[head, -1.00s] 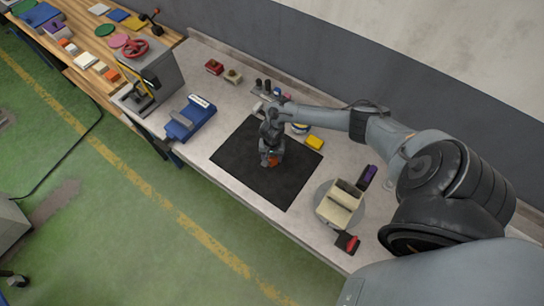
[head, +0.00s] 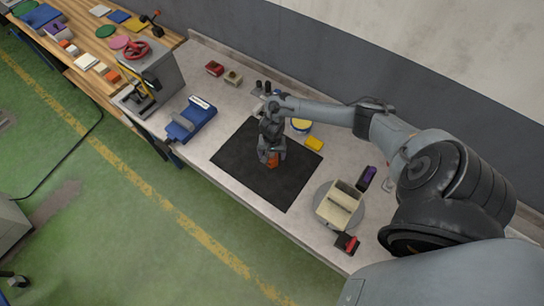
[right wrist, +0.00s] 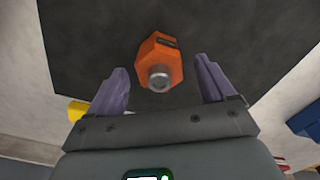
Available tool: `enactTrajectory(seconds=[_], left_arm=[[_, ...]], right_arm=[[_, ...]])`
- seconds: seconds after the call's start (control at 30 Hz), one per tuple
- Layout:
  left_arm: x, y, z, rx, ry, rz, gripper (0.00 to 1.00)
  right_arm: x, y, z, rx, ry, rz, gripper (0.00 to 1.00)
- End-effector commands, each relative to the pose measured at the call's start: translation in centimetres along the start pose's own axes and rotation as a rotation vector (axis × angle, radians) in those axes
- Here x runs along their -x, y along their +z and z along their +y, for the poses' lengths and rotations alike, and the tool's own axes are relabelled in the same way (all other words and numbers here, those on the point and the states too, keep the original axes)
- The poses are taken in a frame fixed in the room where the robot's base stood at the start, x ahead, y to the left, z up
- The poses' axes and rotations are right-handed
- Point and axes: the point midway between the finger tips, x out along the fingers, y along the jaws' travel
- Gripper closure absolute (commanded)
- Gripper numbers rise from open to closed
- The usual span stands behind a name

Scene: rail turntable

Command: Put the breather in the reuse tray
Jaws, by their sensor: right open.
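An orange hexagonal part with a round metal stub, which looks like the breather (right wrist: 158,62), lies on the black mat (head: 240,160). It also shows in the head view (head: 273,159), partly hidden by my gripper. My right gripper (right wrist: 161,66) is open above the mat, with its two fingers on either side of the orange part and gaps between them. A cream divided bin (head: 339,204) stands on a grey round turntable at the right of the bench. A blue tray (head: 191,121) with a white label is at the left. I cannot tell which is the reuse tray.
A purple item (head: 366,177) and a red-and-black item (head: 347,243) lie near the turntable. A grey press-like machine (head: 150,80) stands at the left. The front of the mat is clear.

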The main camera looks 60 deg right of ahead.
Motion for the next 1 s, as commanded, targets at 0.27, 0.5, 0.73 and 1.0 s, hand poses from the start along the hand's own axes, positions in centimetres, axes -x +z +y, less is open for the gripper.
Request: enactTrajectory(seconds=[0.27,0.5,0.73,1.0], left_arm=[[0.9,-0.3,0.0,0.0,0.0,0.0,0.17],[1.1,-0.4,0.0,0.0,0.0,0.0,0.17],[1.1,-0.4,0.0,0.0,0.0,0.0,0.17],[1.1,-0.4,0.0,0.0,0.0,0.001,0.17]], right_arm=[[5.3,-0.1,0.0,0.001,-0.001,0.003,0.17],[7.7,0.1,-0.1,0.007,-0.003,0.001,0.17],[6.6,4.2,-2.7,0.216,-0.085,0.027,0.17],[6.1,16.1,-8.5,0.737,-0.306,0.186,0.17]])
